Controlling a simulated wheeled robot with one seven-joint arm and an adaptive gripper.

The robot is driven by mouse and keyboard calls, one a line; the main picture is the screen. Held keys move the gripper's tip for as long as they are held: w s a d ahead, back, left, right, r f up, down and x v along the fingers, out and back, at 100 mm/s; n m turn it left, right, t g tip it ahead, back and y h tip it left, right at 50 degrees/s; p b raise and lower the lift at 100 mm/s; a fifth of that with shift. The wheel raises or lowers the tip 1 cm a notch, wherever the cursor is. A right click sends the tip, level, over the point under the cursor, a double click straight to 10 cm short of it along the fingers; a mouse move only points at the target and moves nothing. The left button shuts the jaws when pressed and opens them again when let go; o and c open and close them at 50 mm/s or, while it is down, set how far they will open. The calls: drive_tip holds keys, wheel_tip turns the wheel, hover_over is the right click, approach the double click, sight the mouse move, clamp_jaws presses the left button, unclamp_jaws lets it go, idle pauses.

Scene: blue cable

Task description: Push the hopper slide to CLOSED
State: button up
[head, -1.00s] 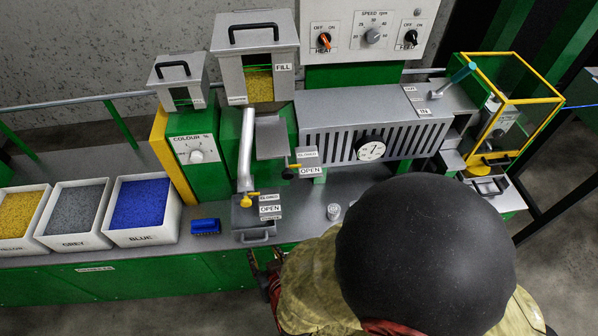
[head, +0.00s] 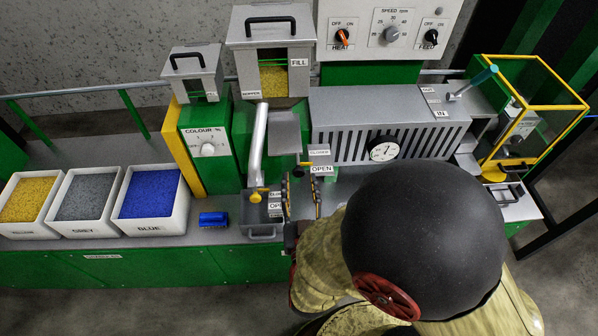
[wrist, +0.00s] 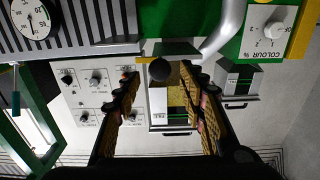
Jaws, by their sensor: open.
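The hopper (head: 271,50) is a grey box with yellow granules behind its window and a FILL label. Below it is the slide's black knob (wrist: 159,70), which in the wrist view lies between my fingers, with a gap on each side. In the head view the knob is largely lost behind my gripper (head: 301,182). A CLOSED label (head: 319,153) sits above an OPEN label (head: 321,169), and the knob is on the OPEN side. My gripper is open, its fingers spread around the knob; I cannot tell whether they touch it.
A yellow-knobbed outlet (head: 257,195) with its own labels, partly covered by my gripper, is just left. A silver pipe (head: 258,145) runs above it. The slotted barrel with a dial (head: 383,149) is to the right. A blue brush (head: 213,218) lies on the bench.

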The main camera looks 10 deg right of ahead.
sight(299, 174)
drive_tip(key=shift+w+b, duration=0.35)
drive_tip(key=shift+w, duration=1.8)
drive_tip(key=shift+c, duration=1.2)
drive_tip(key=c, duration=0.8)
clamp_jaws()
